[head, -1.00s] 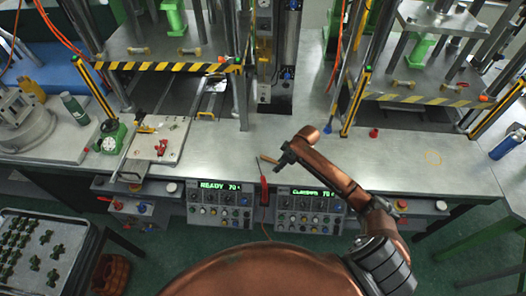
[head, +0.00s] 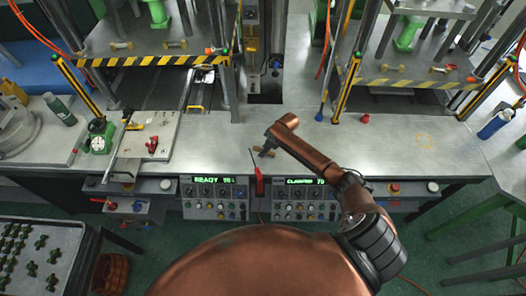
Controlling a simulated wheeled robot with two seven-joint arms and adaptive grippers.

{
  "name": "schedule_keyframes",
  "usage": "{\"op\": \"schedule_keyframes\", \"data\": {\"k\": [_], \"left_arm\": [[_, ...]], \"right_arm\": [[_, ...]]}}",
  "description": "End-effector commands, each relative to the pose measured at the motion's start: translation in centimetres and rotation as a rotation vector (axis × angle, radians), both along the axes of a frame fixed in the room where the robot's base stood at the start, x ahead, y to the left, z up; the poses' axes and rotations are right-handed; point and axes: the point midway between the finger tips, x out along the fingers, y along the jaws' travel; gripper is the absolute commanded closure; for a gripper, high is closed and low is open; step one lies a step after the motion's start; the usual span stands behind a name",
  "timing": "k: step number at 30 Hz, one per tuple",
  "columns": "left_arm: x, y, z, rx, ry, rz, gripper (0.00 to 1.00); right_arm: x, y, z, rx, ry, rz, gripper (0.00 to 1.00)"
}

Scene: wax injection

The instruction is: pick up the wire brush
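A small tan, wooden-looking piece (head: 270,153), probably the wire brush, lies on the grey bench near its front edge in the head view. My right gripper (head: 264,152) comes in from the right and points down at it. The dark fingers overlap the piece and hide part of it. They are too small to show whether they are open or shut, or whether they touch it. My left gripper is not in view.
A red-handled tool (head: 259,182) sits at the bench's front edge, between two control panels reading READY (head: 214,196) and CLAMPED (head: 305,196). Presses with striped guards stand behind. A small red cap (head: 365,118) is at right. The bench (head: 400,148) to the right is mostly clear.

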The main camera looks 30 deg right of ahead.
Motion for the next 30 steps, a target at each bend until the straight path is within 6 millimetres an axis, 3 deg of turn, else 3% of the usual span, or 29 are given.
{"op": "schedule_keyframes", "data": {"k": [4, 16, 27, 30], "left_arm": [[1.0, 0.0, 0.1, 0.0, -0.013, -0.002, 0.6], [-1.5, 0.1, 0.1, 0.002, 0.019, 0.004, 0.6], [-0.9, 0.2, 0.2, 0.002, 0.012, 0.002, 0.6], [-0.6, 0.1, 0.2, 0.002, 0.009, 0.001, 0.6]], "right_arm": [[0.0, 0.0, 0.0, 0.0, 0.0, 0.0, 0.67], [-0.1, 0.0, -0.3, 0.0, 0.001, -0.001, 0.67], [0.0, 0.0, -0.4, 0.0, 0.0, 0.0, 0.67], [0.0, 0.0, -0.4, 0.0, 0.0, 0.0, 0.74]]}}
